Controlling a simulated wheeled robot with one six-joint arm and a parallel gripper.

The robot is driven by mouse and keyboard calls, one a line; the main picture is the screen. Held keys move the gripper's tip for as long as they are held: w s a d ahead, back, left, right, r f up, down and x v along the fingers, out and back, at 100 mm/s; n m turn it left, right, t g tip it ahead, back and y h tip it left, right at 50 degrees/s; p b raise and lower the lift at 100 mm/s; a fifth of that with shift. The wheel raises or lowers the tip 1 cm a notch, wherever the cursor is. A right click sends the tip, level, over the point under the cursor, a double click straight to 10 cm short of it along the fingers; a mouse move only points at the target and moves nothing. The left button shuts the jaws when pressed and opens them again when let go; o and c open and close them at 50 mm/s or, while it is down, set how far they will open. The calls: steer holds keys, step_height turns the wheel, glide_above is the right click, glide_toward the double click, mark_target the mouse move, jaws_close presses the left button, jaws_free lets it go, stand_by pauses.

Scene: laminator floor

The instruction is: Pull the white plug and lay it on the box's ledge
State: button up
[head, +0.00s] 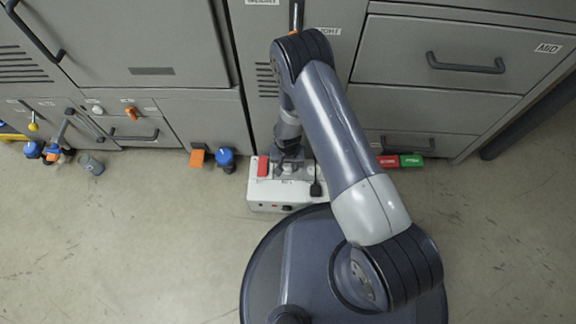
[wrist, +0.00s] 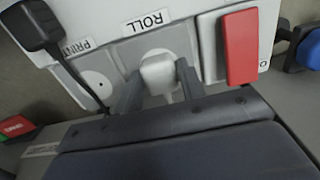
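The white plug (wrist: 158,74) stands at the socket marked ROLL on the white box (head: 262,198). My gripper (wrist: 160,84) is down at the box, with one finger on each side of the plug. The fingers are very close to its sides; whether they press on it I cannot tell. Whether the plug is fully seated is hidden. In the head view my gripper (head: 288,165) covers most of the plug. The box's ledge cannot be told apart clearly.
A red rocker switch (wrist: 241,47) is beside the plug. A black plug with a cord (wrist: 38,25) is by the PRINT label. Grey cabinets (head: 440,100) stand behind; floor is open at left.

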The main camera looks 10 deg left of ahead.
mark_target(287, 165)
jaws_close()
steer(key=shift+r, duration=0.1)
steer(key=shift+r+p, duration=1.8)
steer(key=shift+r, duration=1.15)
